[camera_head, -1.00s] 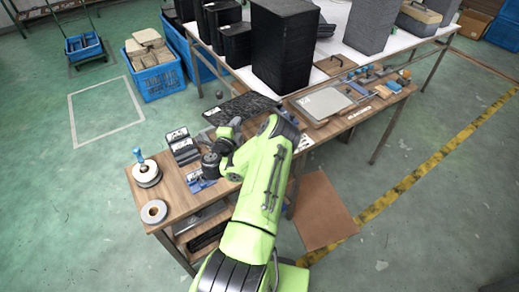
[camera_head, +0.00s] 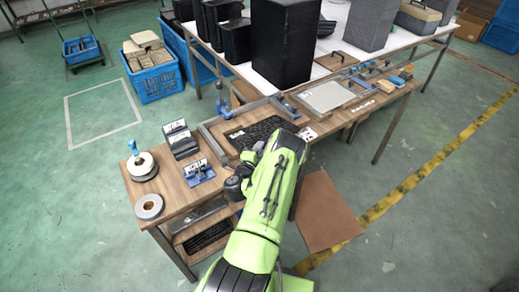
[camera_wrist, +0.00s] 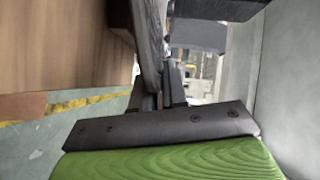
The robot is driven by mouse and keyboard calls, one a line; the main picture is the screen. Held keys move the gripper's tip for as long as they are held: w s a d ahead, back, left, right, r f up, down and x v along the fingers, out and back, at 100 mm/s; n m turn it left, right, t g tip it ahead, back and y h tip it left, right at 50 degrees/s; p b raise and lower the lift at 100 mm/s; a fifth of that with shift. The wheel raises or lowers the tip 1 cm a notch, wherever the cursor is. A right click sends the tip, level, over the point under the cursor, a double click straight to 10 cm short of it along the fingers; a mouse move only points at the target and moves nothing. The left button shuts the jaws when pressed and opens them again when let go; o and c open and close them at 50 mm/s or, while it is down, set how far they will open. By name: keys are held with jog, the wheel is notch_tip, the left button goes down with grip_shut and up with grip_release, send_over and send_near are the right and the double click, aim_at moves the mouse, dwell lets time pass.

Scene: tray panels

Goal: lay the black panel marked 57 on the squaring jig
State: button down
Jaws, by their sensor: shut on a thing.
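The black panel (camera_head: 262,131) is flat over the squaring jig (camera_head: 215,141), a grey bar frame with blue fittings on the wooden bench. In the head view my green arm hides the gripper and part of the panel's near side. I cannot tell whether the panel touches the jig or is slightly above it.
At left on the bench are a rack with a labelled panel (camera_head: 181,139), a blue labelled stand (camera_head: 198,172) and tape rolls (camera_head: 149,206). A grey plate (camera_head: 326,96) lies to the right. Tall black stacks (camera_head: 282,45) stand on the white table behind.

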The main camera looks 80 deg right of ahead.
aim_at(249, 143)
jog(key=shift+w+d+f+p, duration=0.15)
jog(key=shift+w+d+p, duration=0.75)
jog(key=shift+w+d, duration=1.1)
jog(key=shift+w+a, duration=0.1)
jog(key=shift+a, duration=0.05)
jog(key=shift+r+p, duration=1.35)
jog(key=shift+r, duration=0.05)
jog(key=shift+f, duration=0.1)
jog(key=shift+w+a, duration=0.25)
jog(key=shift+a, duration=0.15)
jog(key=shift+p, duration=0.55)
jog(key=shift+f+b, duration=0.85)
jog(key=shift+f, duration=0.4)
